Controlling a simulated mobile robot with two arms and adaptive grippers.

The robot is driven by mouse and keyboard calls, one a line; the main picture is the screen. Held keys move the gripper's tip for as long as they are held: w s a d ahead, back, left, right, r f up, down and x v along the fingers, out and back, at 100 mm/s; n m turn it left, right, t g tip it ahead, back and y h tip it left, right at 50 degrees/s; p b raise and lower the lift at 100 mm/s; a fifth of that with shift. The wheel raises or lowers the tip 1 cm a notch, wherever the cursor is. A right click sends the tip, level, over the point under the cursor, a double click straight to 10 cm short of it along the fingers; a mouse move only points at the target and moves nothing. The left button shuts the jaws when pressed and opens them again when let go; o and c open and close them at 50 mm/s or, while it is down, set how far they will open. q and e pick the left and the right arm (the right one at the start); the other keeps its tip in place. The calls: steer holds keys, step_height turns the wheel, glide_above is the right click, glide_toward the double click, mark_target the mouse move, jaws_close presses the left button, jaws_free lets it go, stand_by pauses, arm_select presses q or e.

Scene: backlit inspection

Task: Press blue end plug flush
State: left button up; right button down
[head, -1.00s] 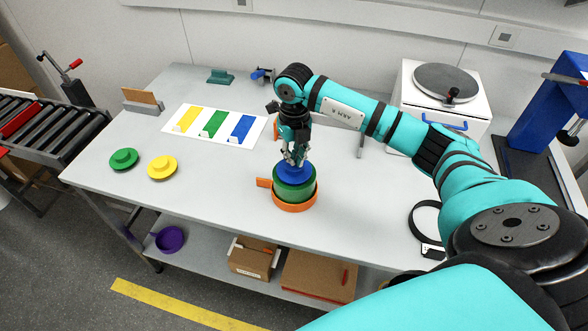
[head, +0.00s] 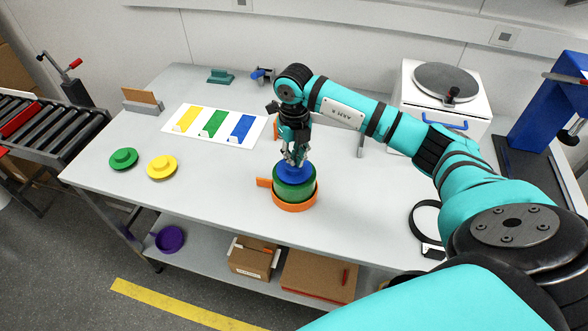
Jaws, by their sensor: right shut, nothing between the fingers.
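The blue end plug (head: 295,174) sits on top of a green cylinder (head: 294,189), which stands upright in an orange ring holder (head: 296,206) on the grey table. My right gripper (head: 294,162) points straight down with its fingers shut. Its fingertips are at the top of the blue plug and appear to touch it. The fingers cover part of the plug's top, and I cannot tell whether the plug is fully flush with the green rim. My left gripper is not in view.
A green plug (head: 123,159) and a yellow plug (head: 162,167) lie on the table's left side. A white card with yellow, green and blue strips (head: 192,141) lies behind them. A white box with a round plate (head: 440,105) stands at back right. The table's front left is clear.

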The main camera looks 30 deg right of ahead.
steer(key=shift+s+f+b, duration=0.1)
steer(key=shift+f+b, duration=0.3)
steer(key=shift+f, duration=0.35)
steer(key=shift+r+p, duration=0.6)
steer(key=shift+r, duration=0.35)
steer(key=shift+r+p, duration=0.6)
steer(key=shift+r, duration=0.55)
